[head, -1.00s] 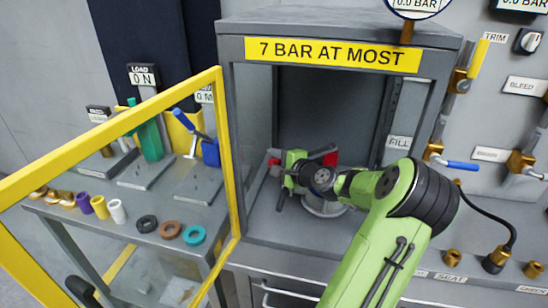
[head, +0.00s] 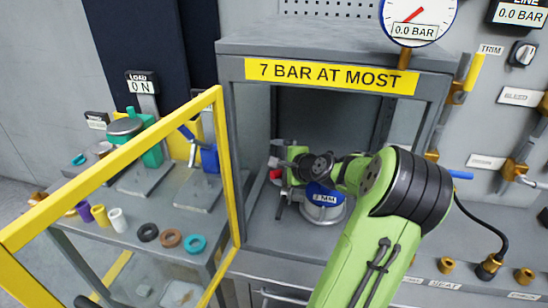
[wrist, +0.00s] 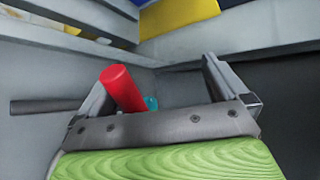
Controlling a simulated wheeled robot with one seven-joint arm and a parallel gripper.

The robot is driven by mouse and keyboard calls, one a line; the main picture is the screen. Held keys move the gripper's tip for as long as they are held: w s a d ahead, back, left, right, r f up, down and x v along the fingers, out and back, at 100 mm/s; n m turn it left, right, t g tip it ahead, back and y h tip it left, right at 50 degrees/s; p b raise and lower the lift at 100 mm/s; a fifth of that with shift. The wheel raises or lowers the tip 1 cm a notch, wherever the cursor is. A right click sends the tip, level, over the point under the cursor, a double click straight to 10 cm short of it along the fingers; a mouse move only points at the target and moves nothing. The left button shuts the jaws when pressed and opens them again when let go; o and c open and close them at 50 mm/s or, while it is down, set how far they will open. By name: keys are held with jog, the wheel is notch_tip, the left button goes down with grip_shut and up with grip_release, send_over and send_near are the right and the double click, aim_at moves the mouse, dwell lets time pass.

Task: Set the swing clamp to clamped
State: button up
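My gripper (head: 283,162) is inside the open cabinet, reaching in from the right. In the wrist view my gripper (wrist: 165,85) is open, its two fingers wide apart. A red cylindrical grip (wrist: 123,88), apparently the swing clamp's handle, stands tilted between them, nearer the left finger; I cannot tell whether it touches. A small red part (head: 275,174) shows just below my gripper in the head view. A blue-topped round piece marked 3 MM (head: 322,195) sits on a grey round base below my wrist. The clamp's arm and its position are mostly hidden by my gripper and wrist.
The cabinet (head: 228,150) has a yellow-framed door (head: 230,170) swung open to the left. A side bench (head: 130,240) holds coloured rings and fixtures. Pipes and valves (head: 515,165) line the right wall. A gauge (head: 417,20) above reads 0.0 BAR.

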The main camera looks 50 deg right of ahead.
jog(key=shift+r, duration=0.55)
jog(key=shift+c, duration=0.2)
jog(key=shift+o, duration=0.2)
jog(key=shift+v, duration=0.95)
jog(key=s+a+r+p, duration=0.1)
jog(key=s+p, duration=0.2)
jog(key=s, duration=0.5)
jog(key=shift+a+r, duration=0.15)
jog(key=shift+r, duration=0.1)
jog(key=shift+s+r, duration=0.15)
jog(key=shift+s, duration=0.35)
jog(key=c, duration=0.4)
jog(key=shift+s+a+r+p, duration=0.1)
jog(key=shift+s+a+p, duration=0.15)
jog(key=shift+s, duration=0.2)
jog(key=shift+s+a+r+p, duration=0.1)
jog(key=shift+s+a+p, duration=0.15)
jog(key=shift+s, duration=0.2)
jog(key=c, duration=0.4)
jog(key=shift+o, duration=0.2)
jog(key=shift+s+a+r+p, duration=0.15)
jog(key=shift+s+p, duration=0.25)
jog(key=shift+s, duration=0.55)
jog(key=shift+s+a+r+p, duration=0.1)
jog(key=shift+s+a+p, duration=0.25)
jog(key=shift+s, duration=0.6)
jog(key=shift+s+a+r+p, duration=0.1)
jog(key=shift+s+p, duration=0.35)
jog(key=shift+s, duration=0.5)
